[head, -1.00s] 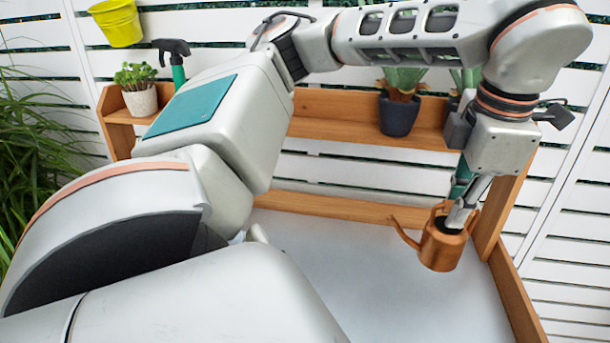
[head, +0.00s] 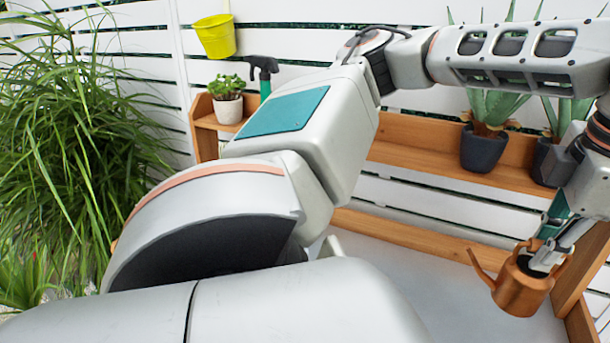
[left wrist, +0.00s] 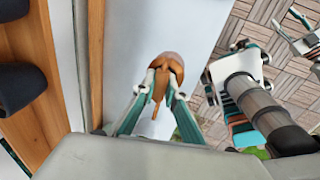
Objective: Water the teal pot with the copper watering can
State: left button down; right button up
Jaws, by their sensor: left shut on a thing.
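The copper watering can (head: 520,290) is at the right end of the bench, its thin spout toward the left in the head view. My left gripper (head: 546,257) is shut on its upper part from above. I cannot tell whether its base touches the bench. In the left wrist view the can (left wrist: 169,64) sits between the fingertips of my left gripper (left wrist: 164,84). I see no teal pot in either view; my left arm hides much of the bench. Part of what seems to be my right gripper (left wrist: 303,36) shows at the left wrist view's right edge, its jaws unclear.
The grey bench top (head: 400,270) has a wooden edge. A yellow bucket (head: 215,37) hangs on the white fence.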

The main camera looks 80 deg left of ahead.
pick_arm(q)
notch_tip(320, 180, up, 2)
jog(key=shift+r+p, duration=0.1)
jog(key=shift+p, duration=0.75)
jog(key=shift+r+p, duration=0.4)
jog(key=shift+r, duration=0.4)
jog(key=shift+f, duration=0.1)
